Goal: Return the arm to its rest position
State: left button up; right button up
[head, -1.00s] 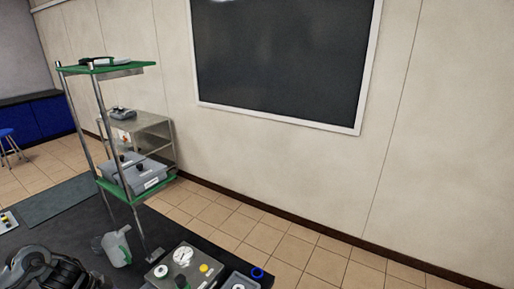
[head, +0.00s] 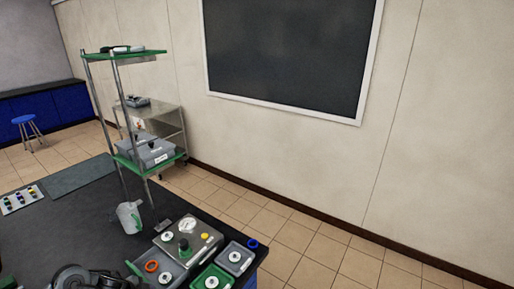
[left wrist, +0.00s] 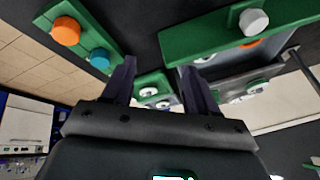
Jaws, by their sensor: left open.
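My left arm (head: 85,277) shows as a dark, rounded part at the bottom edge of the head view, over the near part of the black bench; its fingers cannot be made out there. In the left wrist view my left gripper (left wrist: 158,66) has its two dark fingers apart with nothing between them. Beyond the fingers are a green panel (left wrist: 90,45) with an orange and a blue knob, and a green bar (left wrist: 215,38) with a white knob. My right gripper is in neither view.
A metal rack with green shelves (head: 125,54) rises behind. The bench's left middle is clear.

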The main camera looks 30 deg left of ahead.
pick_arm(q)
jog(key=s+d+r+y, duration=0.4)
jog(key=s+d+y, duration=0.2)
jog(key=s+d, duration=0.7)
jog(key=d+f+n+g+h, duration=0.25)
jog(key=d+n+h, duration=0.35)
jog(key=d, duration=0.9)
notch_tip(320, 180, up, 22)
jog(key=p, duration=2.3)
jog(key=shift+s+r+t, duration=0.2)
jog(key=shift+t, duration=0.15)
jog(key=shift+d, duration=0.1)
jog(key=shift+c, duration=0.3)
